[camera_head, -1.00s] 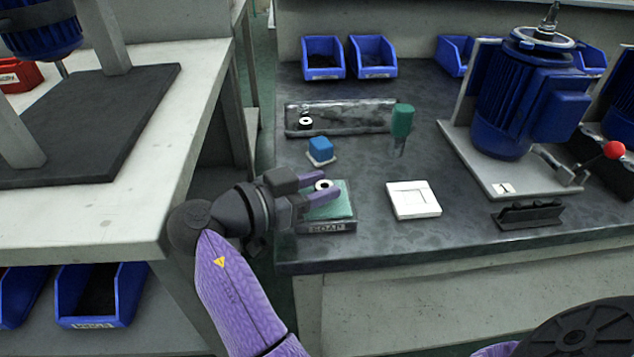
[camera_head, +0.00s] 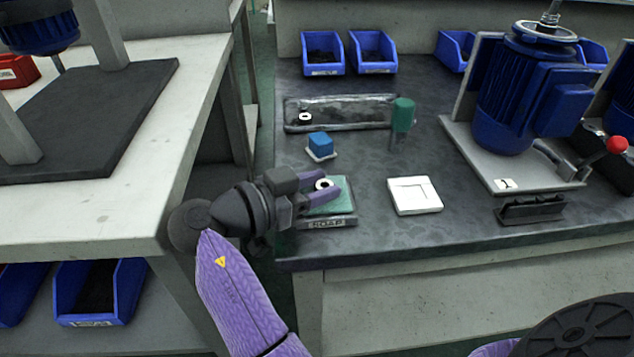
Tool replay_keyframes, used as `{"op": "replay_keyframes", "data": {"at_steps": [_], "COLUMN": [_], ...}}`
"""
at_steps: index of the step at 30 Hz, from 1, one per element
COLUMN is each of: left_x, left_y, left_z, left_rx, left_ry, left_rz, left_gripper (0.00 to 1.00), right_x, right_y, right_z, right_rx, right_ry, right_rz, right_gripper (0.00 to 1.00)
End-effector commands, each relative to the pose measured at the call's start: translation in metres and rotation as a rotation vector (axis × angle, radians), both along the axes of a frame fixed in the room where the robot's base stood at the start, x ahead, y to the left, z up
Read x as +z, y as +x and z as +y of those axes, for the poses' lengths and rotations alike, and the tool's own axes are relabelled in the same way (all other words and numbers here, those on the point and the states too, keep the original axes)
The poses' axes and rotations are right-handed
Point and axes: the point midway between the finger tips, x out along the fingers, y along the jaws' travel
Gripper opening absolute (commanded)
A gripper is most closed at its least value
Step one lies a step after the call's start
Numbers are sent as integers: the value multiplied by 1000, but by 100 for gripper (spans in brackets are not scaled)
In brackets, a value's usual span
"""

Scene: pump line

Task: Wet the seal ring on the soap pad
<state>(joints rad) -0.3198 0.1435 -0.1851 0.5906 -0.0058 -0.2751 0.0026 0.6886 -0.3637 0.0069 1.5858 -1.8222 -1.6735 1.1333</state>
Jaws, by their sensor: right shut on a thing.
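My right gripper (camera_head: 318,187) is shut on a small seal ring (camera_head: 324,184), black and white, held between its purple fingers. The ring is over the green soap pad (camera_head: 341,197), which lies in a dark tray labelled SOAP (camera_head: 333,222). The fingers hide part of the pad. I cannot tell whether the ring touches the pad. My left gripper is not in view.
A long metal tray (camera_head: 350,113) holds a similar ring (camera_head: 305,118). A blue block (camera_head: 320,142), a green-handled tool (camera_head: 402,115) and a white square plate (camera_head: 414,195) stand nearby. A blue motor (camera_head: 520,95) is at the right.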

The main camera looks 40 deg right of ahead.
Motion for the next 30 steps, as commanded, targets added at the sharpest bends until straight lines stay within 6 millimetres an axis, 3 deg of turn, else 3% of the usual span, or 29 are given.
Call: {"op": "replay_keyframes", "data": {"at_steps": [30], "left_x": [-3], "left_y": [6], "left_z": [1], "left_rx": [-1], "left_ry": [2], "left_rz": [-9], "left_gripper": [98], "right_x": [-3], "right_y": [0], "right_z": [0], "right_rx": [-1], "right_ry": [3], "right_rz": [3], "right_gripper": [0]}}
